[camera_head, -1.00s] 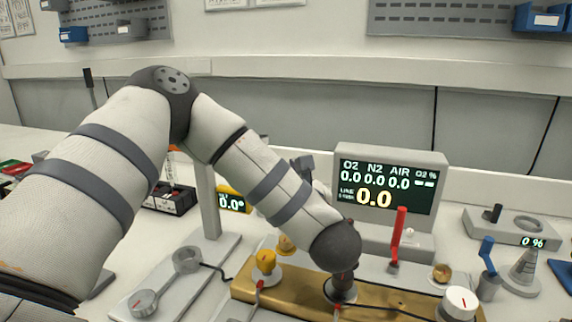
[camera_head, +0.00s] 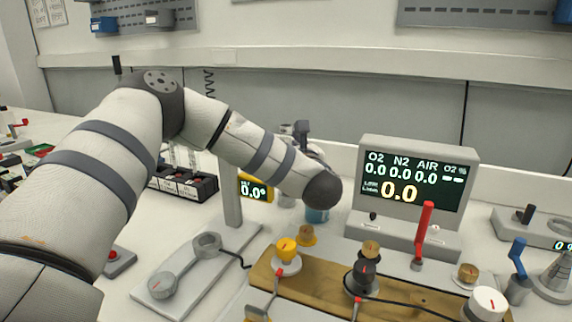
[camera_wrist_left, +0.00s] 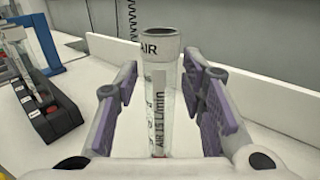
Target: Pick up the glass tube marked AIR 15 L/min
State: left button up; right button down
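The glass tube marked AIR 15 L/min (camera_wrist_left: 160,105) stands upright in the left wrist view, with a dark-rimmed collar reading AIR at its top. My left gripper (camera_wrist_left: 162,88) is open around it, with purple-padded fingers on either side of the tube. No firm contact between pads and glass shows. The tube's lower end is hard to make out. In the head view my left forearm hides most of the gripper and I cannot make out this tube there. My right gripper is not in view.
A grey monitor (camera_head: 415,185) stands right of my wrist. Yellow and black knobs sit on a gold block (camera_head: 320,282) in front. A white wall is behind.

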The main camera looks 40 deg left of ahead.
pick_arm(q)
grip_shut()
